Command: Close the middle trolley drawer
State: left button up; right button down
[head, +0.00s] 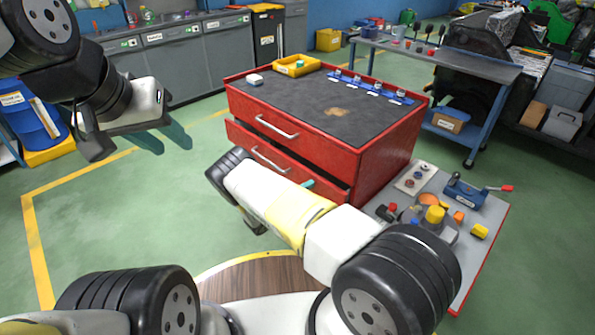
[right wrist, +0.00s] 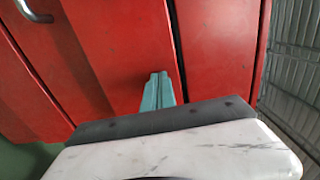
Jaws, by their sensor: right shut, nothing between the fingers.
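The red trolley (head: 385,150) stands at the centre of the head view. Its top drawer (head: 300,140) looks flush. The middle drawer (head: 240,140), with a silver handle (head: 270,160), sticks out a little, with a dark gap above it. My right gripper (head: 308,183) is shut and empty, its teal fingertips close to the middle drawer's front. In the right wrist view the shut fingers (right wrist: 158,92) point at red panels; I cannot tell whether they touch. My right arm hides the drawer's lower right part. My left gripper (head: 165,138) is open and empty, left of the trolley.
A yellow tray (head: 297,65) and small parts lie on the trolley's black top. A low grey platform (head: 490,215) with tools and fittings is at the trolley's right. A blue workbench (head: 440,55) stands behind. Green floor (head: 110,215) is clear at the left.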

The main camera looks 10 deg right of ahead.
aim_at(316, 179)
jog(key=x, duration=0.4)
jog(key=shift+w+d, duration=0.1)
jog(key=shift+d, duration=0.15)
jog(key=shift+d+r, duration=0.1)
jog(key=shift+w, duration=0.1)
